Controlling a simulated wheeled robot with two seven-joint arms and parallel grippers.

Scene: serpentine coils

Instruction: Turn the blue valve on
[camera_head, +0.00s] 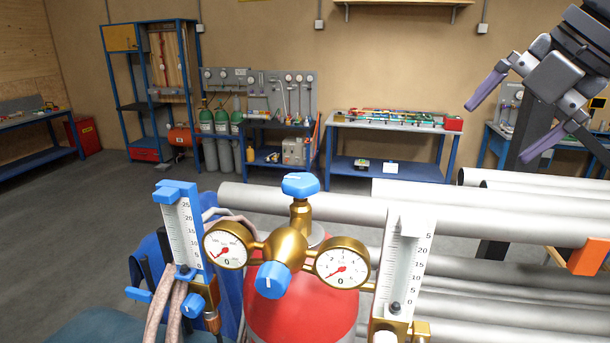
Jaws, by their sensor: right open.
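A brass regulator (285,245) sits on top of a red cylinder (300,300) in the front middle. A blue valve knob (300,185) tops its upright brass stem, and a second blue knob (272,280) faces me below. A left gauge (227,245) and a right gauge (342,262) flank it, both needles close to 0. My left gripper is not in view.
A white flowmeter (403,260) stands right of the regulator. Thick grey pipes (500,215) run behind it and to the right, below my right gripper. A blue workbench (390,170) and tool panel (258,95) are far back. The floor at left is clear.

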